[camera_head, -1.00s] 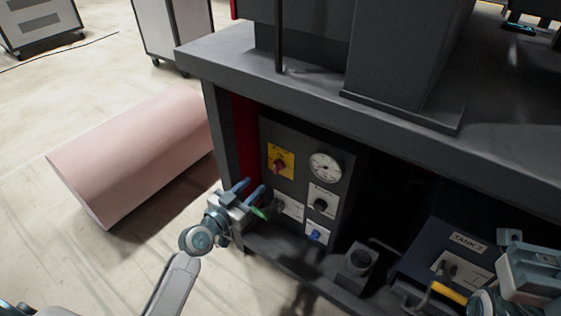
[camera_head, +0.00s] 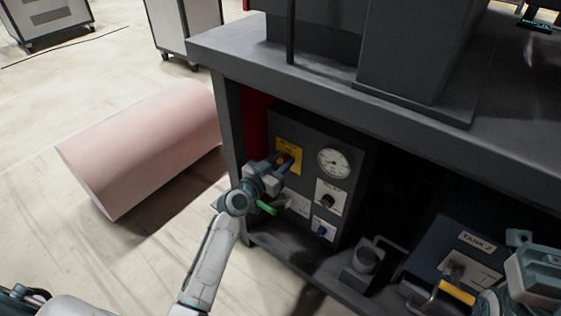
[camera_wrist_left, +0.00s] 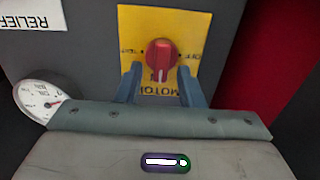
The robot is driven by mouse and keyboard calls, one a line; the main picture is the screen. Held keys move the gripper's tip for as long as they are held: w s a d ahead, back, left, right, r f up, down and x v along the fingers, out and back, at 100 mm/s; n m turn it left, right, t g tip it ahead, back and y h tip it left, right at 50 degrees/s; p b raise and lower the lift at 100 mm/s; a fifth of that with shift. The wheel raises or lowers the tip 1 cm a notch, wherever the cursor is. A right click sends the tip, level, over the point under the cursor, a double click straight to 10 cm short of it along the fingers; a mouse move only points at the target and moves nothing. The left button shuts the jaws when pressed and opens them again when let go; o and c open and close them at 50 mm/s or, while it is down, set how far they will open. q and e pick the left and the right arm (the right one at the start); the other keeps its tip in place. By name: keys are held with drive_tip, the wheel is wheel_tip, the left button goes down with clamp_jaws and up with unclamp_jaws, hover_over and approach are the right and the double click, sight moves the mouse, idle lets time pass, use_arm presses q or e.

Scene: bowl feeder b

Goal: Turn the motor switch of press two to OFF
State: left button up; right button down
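The motor switch is a red knob (camera_wrist_left: 161,56) on a yellow plate (camera_wrist_left: 190,22), seen in the left wrist view, where the panel's lettering is upside down. Its white pointer mark faces down in that picture, toward the large word on the plate. A smaller label, seemingly OFF, is at the right. My left gripper (camera_wrist_left: 160,72) is open, with one blue finger on each side of the knob's lower part. I cannot tell whether they touch it. In the head view, my left gripper (camera_head: 281,166) covers part of the yellow plate (camera_head: 293,153). My right gripper (camera_head: 535,268) is at the lower right, its fingers unclear.
A round gauge (camera_head: 333,163), a black knob (camera_head: 327,201) and a blue switch (camera_head: 320,230) share the panel. The dark bench top (camera_head: 310,75) overhangs it. A unit labelled TANK 2 (camera_head: 474,242) is at the right. A pink roll (camera_head: 140,145) lies on the floor at the left.

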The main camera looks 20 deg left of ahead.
use_arm(q)
drive_tip(key=c, duration=0.6)
drive_tip(key=shift+n, duration=0.3)
drive_tip(key=n, duration=0.3)
drive_tip(key=a+n+p, duration=0.1)
drive_tip(key=n, duration=0.3)
drive_tip(key=shift+w+f, duration=0.15)
drive_tip(key=n, duration=0.3)
drive_tip(key=f+n+p, duration=0.1)
drive_tip(key=n, duration=0.2)
drive_tip(key=n+p, duration=0.1)
drive_tip(key=n, duration=0.3)
drive_tip(key=shift+w+a+f, duration=0.1)
drive_tip(key=shift+a+f, duration=0.05)
drive_tip(key=shift+a, duration=0.1)
drive_tip(key=shift+n, duration=0.3)
